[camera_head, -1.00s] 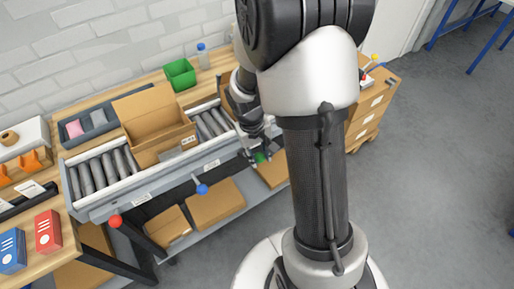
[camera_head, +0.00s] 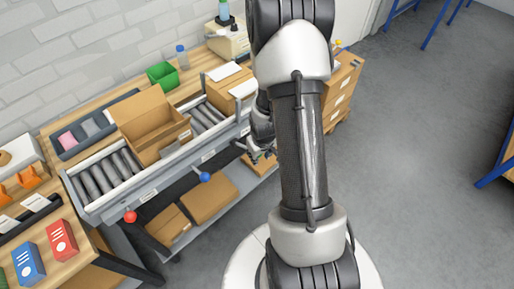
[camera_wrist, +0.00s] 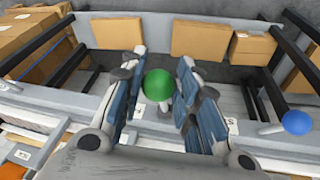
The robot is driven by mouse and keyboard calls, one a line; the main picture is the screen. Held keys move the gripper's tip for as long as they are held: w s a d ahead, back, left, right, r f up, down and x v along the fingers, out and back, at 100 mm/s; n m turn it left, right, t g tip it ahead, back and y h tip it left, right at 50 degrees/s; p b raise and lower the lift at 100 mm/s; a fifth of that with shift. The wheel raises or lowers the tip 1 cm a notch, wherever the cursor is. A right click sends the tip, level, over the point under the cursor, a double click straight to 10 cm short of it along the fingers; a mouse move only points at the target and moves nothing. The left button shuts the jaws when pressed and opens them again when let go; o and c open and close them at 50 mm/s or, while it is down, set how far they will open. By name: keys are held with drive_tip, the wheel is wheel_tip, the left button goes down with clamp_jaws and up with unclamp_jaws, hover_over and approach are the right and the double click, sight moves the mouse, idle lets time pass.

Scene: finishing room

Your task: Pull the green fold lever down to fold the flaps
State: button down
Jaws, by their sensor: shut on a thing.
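The green fold lever's round knob (camera_wrist: 157,85) sits between my fingers in the wrist view. My gripper (camera_wrist: 158,92) is shut on it, with a blue-grey finger at each side. In the head view my gripper (camera_head: 262,156) is beyond my arm, at the front of the conveyor's right part. The knob is mostly hidden there. An open cardboard box (camera_head: 150,128) stands on the conveyor rollers with its large back flap raised.
A blue knob (camera_head: 205,176) and a red knob (camera_head: 130,216) stick out along the conveyor's front rail (camera_head: 150,193). Flat cartons (camera_head: 209,198) lie on the shelf below.

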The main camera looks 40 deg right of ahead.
drive_tip(key=shift+s+a+f, duration=0.15)
drive_tip(key=shift+s+f, duration=0.25)
drive_tip(key=shift+s, duration=0.2)
drive_tip(key=c, duration=1.6)
unclamp_jaws()
drive_tip(key=shift+o, duration=0.8)
drive_tip(key=shift+d+r, duration=0.1)
drive_tip(key=shift+d, duration=0.15)
drive_tip(key=shift+o, duration=1.1)
drive_tip(key=shift+w, duration=0.15)
drive_tip(key=shift+r, duration=0.1)
drive_tip(key=shift+w, duration=0.15)
